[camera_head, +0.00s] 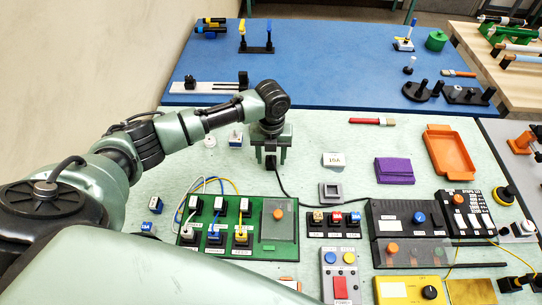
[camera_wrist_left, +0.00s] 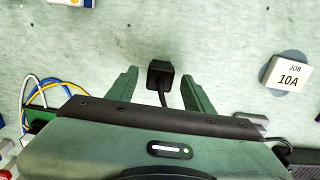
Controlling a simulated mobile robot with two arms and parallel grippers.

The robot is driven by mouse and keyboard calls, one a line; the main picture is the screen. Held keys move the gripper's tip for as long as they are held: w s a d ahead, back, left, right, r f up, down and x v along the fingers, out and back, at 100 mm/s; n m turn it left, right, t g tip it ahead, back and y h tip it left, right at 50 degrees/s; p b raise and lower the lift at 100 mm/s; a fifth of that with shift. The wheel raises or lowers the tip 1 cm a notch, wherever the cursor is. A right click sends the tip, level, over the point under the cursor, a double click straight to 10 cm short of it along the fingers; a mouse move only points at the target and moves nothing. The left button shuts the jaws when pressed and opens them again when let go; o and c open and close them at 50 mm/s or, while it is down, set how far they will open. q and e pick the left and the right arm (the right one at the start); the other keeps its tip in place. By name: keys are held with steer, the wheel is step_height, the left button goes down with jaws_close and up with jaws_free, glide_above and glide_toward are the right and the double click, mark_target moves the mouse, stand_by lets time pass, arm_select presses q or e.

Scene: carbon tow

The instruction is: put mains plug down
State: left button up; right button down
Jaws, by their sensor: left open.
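The black mains plug (camera_head: 270,162) sits on the pale green mat between the fingers of my left gripper (camera_head: 271,157). In the left wrist view the plug (camera_wrist_left: 160,73) shows in the gap between the two fingers (camera_wrist_left: 160,92), with a space on each side. The left gripper is open and not clamped on it. The plug's black cord runs back under the gripper and, in the head view, on toward the wiring boards. Whether the plug rests fully on the mat is hard to tell. My right gripper does not show.
A green wiring board (camera_head: 232,248) with blue, white and yellow wires lies nearer me. The mat around the plug is mostly clear.

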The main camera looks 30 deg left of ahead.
mark_target(271, 157)
arm_select(q)
step_height(271, 157, up, 12)
steer(key=b, duration=0.1)
steer(key=shift+r, duration=0.15)
